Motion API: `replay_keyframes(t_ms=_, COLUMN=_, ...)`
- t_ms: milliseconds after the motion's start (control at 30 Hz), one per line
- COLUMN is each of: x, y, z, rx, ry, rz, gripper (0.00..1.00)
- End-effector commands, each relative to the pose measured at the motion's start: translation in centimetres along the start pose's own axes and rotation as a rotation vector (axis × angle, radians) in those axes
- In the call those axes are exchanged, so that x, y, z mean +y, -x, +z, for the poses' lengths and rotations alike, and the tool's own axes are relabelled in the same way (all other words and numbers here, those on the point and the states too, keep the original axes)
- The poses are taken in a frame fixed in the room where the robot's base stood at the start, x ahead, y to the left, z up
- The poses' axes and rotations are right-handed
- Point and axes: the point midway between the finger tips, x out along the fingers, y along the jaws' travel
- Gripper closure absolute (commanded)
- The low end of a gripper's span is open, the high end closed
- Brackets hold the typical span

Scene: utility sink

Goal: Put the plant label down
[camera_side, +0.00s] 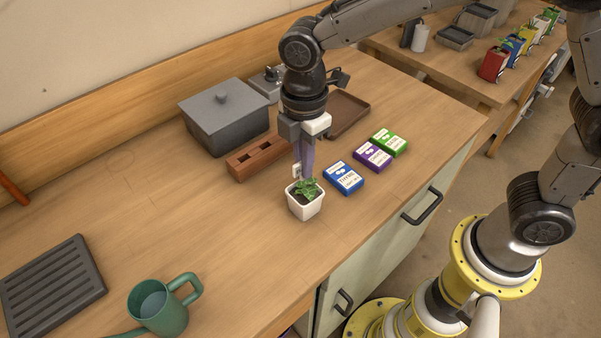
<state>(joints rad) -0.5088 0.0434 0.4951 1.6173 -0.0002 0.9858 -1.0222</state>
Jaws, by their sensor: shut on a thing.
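A brown slotted wooden block (250,163) is left of the gripper, near a grey lidded box (222,118). Blue (344,178), purple (373,156) and green (390,141) packets lie right. A brown tray (345,115) is behind. A green watering can (160,308) stands front left.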

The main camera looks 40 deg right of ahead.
Motion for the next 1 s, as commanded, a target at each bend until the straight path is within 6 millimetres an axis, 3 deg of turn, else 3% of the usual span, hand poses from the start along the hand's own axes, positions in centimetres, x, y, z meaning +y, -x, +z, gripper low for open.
replay_keyframes(t_ms=300, x=0.5, y=-3.7, z=-0.3, rx=-0.001, ry=0.0, rz=-0.001, gripper=1.0)
replay_keyframes(t_ms=733, x=0.5, y=-4.2, z=-0.3, rx=0.0, ry=0.0, rz=-0.001, gripper=1.0)
replay_keyframes(t_ms=767, x=0.5, y=-4.1, z=-0.3, rx=0.0, ry=0.0, rz=0.0, gripper=0.86)
replay_keyframes(t_ms=900, x=0.5, y=-4.1, z=-0.3, rx=0.0, ry=0.0, rz=0.0, gripper=0.61)
replay_keyframes(t_ms=1000, x=0.5, y=-4.1, z=-0.3, rx=0.0, ry=0.0, rz=0.0, gripper=0.61)
